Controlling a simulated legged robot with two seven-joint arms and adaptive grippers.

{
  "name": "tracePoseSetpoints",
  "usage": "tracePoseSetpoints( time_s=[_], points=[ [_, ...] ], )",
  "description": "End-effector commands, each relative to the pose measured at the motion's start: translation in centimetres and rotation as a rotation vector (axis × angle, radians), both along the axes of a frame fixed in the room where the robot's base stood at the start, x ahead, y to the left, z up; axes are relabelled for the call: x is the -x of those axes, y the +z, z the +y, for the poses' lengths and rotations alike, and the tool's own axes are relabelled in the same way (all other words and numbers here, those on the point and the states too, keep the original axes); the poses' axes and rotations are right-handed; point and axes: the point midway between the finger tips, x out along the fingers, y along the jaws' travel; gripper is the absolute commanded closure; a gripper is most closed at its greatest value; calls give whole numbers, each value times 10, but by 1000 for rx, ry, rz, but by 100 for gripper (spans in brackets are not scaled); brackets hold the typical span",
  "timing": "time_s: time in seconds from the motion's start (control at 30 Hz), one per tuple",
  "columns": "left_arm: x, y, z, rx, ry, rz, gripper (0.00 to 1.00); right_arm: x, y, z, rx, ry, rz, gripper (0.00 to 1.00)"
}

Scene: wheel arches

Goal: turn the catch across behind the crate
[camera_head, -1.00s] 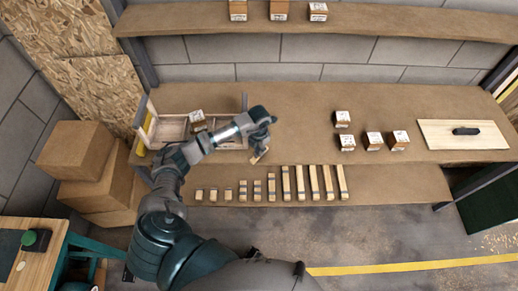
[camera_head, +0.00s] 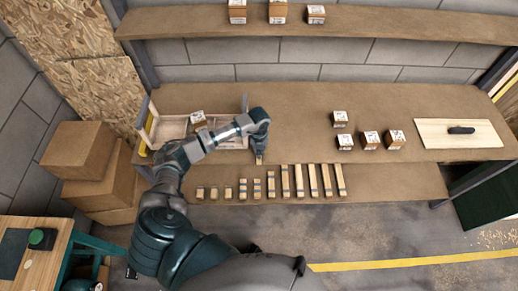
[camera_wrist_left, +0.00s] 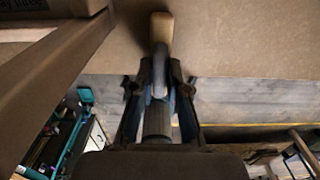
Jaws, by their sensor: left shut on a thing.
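The crate (camera_head: 170,131) is a pale, open wooden box at the left of the bench, with a labelled block in it. My left gripper (camera_head: 259,152) is just right of the crate, pointing down near the bench's front edge. In the left wrist view the gripper (camera_wrist_left: 159,75) is shut on a slim grey piece with a rounded pale wooden end (camera_wrist_left: 161,30), which looks like the catch. In the head view only a short wooden end (camera_head: 259,160) shows below the gripper; the rest is hidden. My right gripper is out of view.
Several wooden strips and small blocks (camera_head: 299,181) stand in a row on the lower ledge in front. Labelled boxes (camera_head: 371,139) and a board with a black handle (camera_head: 460,132) are to the right. The bench between is clear.

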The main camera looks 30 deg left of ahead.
Motion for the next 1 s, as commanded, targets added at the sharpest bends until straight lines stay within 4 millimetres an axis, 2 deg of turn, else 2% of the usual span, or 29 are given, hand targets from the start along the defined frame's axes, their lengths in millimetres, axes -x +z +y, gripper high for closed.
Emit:
tracePoseSetpoints(
  time_s=[0.03,0.53,0.57,0.63,0.67,1.0],
  points=[
    [-5,5,2,-2,13,-15,100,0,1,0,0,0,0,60],
    [-5,5,3,-2,30,-17,100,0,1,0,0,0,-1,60],
    [-5,5,3,-2,30,-17,81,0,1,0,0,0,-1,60],
    [-5,5,2,-2,29,-15,63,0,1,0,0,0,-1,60],
    [-4,4,2,-3,28,-14,60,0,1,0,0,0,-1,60],
    [-2,6,1,-1,25,-7,60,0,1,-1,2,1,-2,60]
  ],
)
